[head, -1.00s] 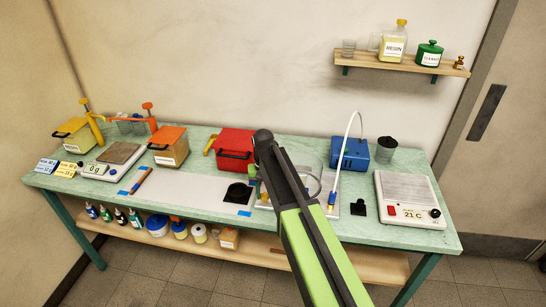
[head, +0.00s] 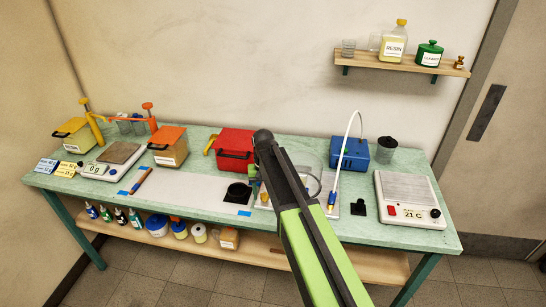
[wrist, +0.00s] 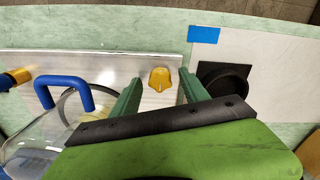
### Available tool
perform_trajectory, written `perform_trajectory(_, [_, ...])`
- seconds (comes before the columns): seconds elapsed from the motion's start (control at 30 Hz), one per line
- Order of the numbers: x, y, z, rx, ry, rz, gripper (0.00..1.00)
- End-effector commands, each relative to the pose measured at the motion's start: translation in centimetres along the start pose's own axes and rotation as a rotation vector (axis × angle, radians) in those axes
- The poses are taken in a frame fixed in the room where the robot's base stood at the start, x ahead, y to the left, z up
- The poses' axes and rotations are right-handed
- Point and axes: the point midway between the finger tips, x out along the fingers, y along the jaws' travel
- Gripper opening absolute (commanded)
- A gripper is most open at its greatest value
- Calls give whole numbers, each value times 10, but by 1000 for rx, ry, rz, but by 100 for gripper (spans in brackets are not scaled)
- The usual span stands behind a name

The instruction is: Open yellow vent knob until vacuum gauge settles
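The yellow vent knob (wrist: 159,79) stands on a pale plate (wrist: 85,62) in the wrist view. My gripper (wrist: 160,84) is open, with one green finger on each side of the knob and a visible gap on both sides. A clear vacuum chamber (wrist: 35,140) with a blue handle (wrist: 62,90) lies to the left, partly cut off by the frame and my gripper. In the head view my arm covers the knob and part of the chamber (head: 312,160). I cannot make out the vacuum gauge or its reading.
A black round holder (wrist: 222,80) sits just right of my right finger. In the head view, a white hose (head: 346,140) runs by the blue pump (head: 350,153). A hotplate (head: 405,190) stands to the right, and a red box (head: 234,145) stands behind my arm to the left.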

Motion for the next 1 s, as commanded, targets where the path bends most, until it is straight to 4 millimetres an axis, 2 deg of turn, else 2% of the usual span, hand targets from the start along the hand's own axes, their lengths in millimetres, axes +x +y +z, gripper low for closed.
perform_trajectory(0.27, [-7, 0, 0, 0, 1, 0, 53])
perform_trajectory(0.73, [-61, 0, -1, 0, 2, 0, 53])
perform_trajectory(1.0, [-60, 0, -1, 0, 2, 0, 53])
